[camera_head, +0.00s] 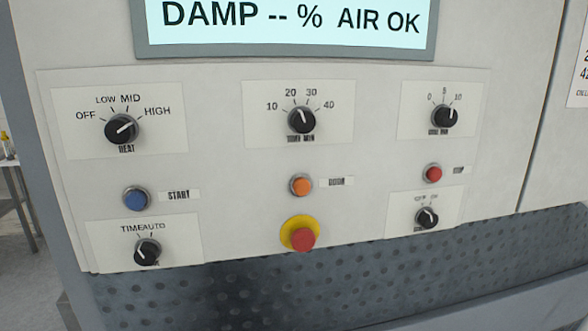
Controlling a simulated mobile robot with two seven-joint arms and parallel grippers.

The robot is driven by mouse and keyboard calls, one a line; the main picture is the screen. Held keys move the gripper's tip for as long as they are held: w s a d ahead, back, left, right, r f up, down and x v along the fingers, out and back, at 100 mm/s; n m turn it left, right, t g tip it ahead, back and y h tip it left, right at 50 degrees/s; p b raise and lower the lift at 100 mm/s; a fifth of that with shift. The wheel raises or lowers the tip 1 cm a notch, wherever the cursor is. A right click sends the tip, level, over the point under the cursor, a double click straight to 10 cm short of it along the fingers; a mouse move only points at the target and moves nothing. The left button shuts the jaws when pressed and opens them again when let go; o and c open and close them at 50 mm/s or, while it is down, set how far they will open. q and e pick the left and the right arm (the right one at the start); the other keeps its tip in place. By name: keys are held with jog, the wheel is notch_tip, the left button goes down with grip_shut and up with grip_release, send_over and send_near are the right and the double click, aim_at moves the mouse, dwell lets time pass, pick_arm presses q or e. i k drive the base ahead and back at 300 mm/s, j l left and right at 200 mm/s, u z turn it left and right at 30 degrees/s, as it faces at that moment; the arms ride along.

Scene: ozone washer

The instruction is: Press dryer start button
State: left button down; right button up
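The blue start button (136,198) sits at the left of the control panel (230,190), with a small label (179,195) reading START to its right. It is round with a metal ring and lies below the heat knob. The display (290,18) at the top reads "DAMP -- %" and "AIR OK". Neither of my grippers is in view, and nothing covers the button.
Nearby controls are the heat knob (122,129), timer knob (302,120), time/auto knob (147,252), orange button (301,185), red button (433,173) and red-on-yellow mushroom button (301,235). A dark perforated strip (300,275) runs below the panel.

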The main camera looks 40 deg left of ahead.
aim_at(135, 200)
jog(key=j+u, duration=0.1)
jog(key=u, duration=0.3)
jog(key=k+j+u, duration=0.1)
jog(key=u, duration=0.3)
jog(key=j+u, duration=0.1)
jog(key=u, duration=0.35)
jog(key=j+u, duration=0.1)
jog(key=u, duration=0.3)
